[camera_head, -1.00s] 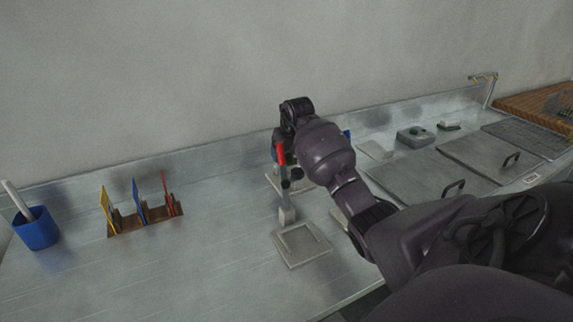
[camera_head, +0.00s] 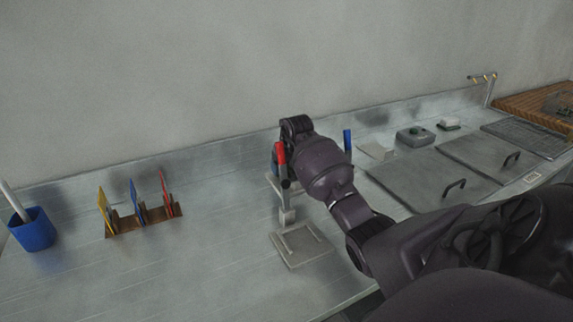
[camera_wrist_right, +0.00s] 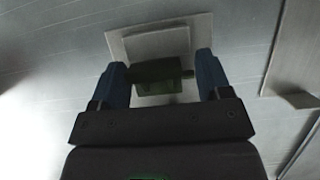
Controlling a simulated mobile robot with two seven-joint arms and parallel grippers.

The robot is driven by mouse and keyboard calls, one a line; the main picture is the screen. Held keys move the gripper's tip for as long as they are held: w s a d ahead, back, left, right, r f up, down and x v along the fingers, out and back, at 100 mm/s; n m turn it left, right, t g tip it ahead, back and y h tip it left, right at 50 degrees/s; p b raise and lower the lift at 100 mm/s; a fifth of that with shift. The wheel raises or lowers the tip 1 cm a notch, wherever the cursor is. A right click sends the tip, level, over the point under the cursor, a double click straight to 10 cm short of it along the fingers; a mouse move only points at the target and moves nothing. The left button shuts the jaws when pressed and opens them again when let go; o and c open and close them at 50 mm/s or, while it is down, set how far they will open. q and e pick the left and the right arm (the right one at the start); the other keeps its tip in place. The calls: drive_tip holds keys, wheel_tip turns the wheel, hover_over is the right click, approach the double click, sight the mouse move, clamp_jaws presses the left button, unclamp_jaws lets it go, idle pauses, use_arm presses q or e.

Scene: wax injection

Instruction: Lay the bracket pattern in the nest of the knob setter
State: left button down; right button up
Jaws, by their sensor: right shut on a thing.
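My right gripper (camera_wrist_right: 165,82) is shut on a dark green bracket pattern (camera_wrist_right: 158,70), held between its two blue fingers. Below it in the wrist view is a pale plate (camera_wrist_right: 118,42) with a raised block; whether the pattern touches it I cannot tell. In the head view my arm hides the pattern and most of the gripper. Which stand is the knob setter is unclear. My left gripper is out of view.
A blue cup (camera_head: 35,235) and a wooden rack (camera_head: 145,225) with yellow, blue and red cards stand at the left. Metal lids (camera_head: 425,178) with handles, a grey-green box (camera_head: 415,137) and a wire rack (camera_head: 530,137) lie at the right. The bench's left middle is clear.

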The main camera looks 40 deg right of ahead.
drive_tip(key=shift+f, duration=0.25)
drive_tip(key=o, duration=1)
drive_tip(key=shift+r, duration=0.35)
drive_tip(key=p+v, duration=0.2)
drive_tip(key=v, duration=1)
drive_tip(key=shift+r, duration=0.3)
drive_tip(key=shift+r, duration=0.1)
